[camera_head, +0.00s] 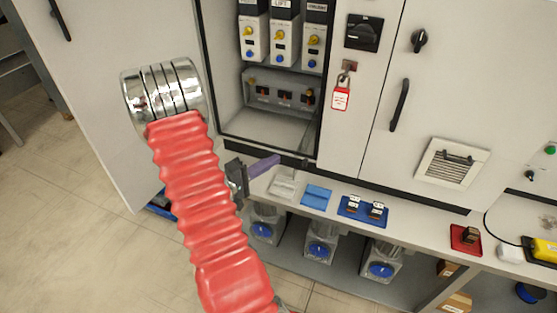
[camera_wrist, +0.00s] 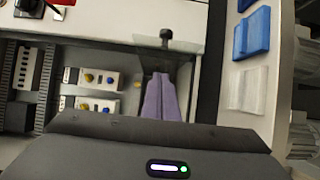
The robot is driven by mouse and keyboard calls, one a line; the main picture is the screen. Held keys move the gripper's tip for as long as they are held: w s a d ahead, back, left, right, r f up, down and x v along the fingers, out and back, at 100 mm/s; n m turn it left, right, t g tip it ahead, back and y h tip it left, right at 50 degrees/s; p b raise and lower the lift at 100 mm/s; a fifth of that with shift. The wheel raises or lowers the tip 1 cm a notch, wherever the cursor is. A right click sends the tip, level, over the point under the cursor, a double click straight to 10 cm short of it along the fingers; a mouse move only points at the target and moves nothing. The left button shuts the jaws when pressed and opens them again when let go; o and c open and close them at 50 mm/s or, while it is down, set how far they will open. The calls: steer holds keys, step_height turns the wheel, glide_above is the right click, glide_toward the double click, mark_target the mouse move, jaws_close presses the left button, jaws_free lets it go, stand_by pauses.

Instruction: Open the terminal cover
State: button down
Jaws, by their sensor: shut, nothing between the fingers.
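My gripper (camera_head: 276,159) has purple fingers, closed together and empty, just in front of the lower edge of the open cabinet compartment. The fingers also show in the wrist view (camera_wrist: 161,76), pointing at a clear, glassy panel (camera_wrist: 186,50) that looks like the terminal cover. A black knob (camera_wrist: 165,38) stands on this panel, beyond the fingertips. I cannot tell whether the fingers touch the panel or how far it is swung. In the head view the terminal block (camera_head: 283,93) with dark terminals sits low in the compartment, below the drives.
Several drives with yellow and blue knobs (camera_head: 283,42) fill the compartment's upper part. A red tagged padlock (camera_head: 341,94) hangs right of the opening. The cabinet door (camera_head: 100,75) stands open at left.

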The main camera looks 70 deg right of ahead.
steer(key=w+a, duration=0.2)
steer(key=a, duration=0.5)
steer(key=shift+w+a, duration=0.25)
steer(key=shift+a, duration=0.05)
stand_by(0.5)
